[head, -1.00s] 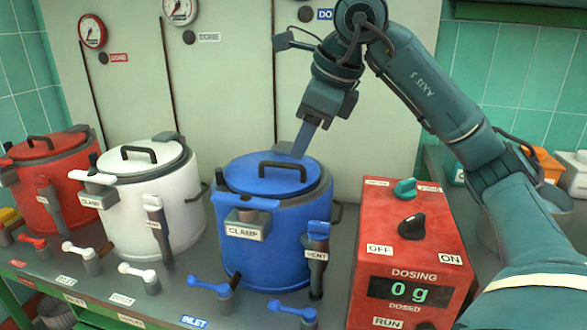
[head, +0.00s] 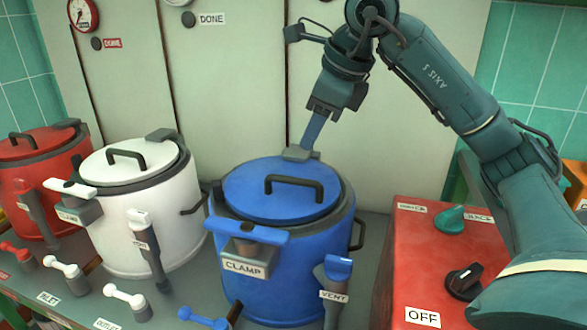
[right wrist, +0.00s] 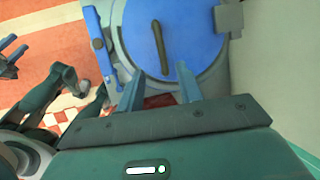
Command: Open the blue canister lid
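The blue canister (head: 275,270) stands on the bench with its blue lid (head: 265,190) lying flat on top. A dark bar handle (head: 295,183) crosses the lid; it also shows in the right wrist view (right wrist: 160,47). A clamp (head: 250,245) with a blue lever sits at the front rim, and a grey hinge block (head: 300,153) at the back. My right gripper (head: 308,143) points down near the hinge side in the head view. In the right wrist view its two fingers (right wrist: 159,70) are apart with nothing between them, short of the handle.
A white canister (head: 135,230) and a red canister (head: 40,185) stand to the left. A red dosing box (head: 440,255) with knobs is close on the right. A blue-topped vent (head: 337,285) and several valve levers stand in front. Pale panels rise behind.

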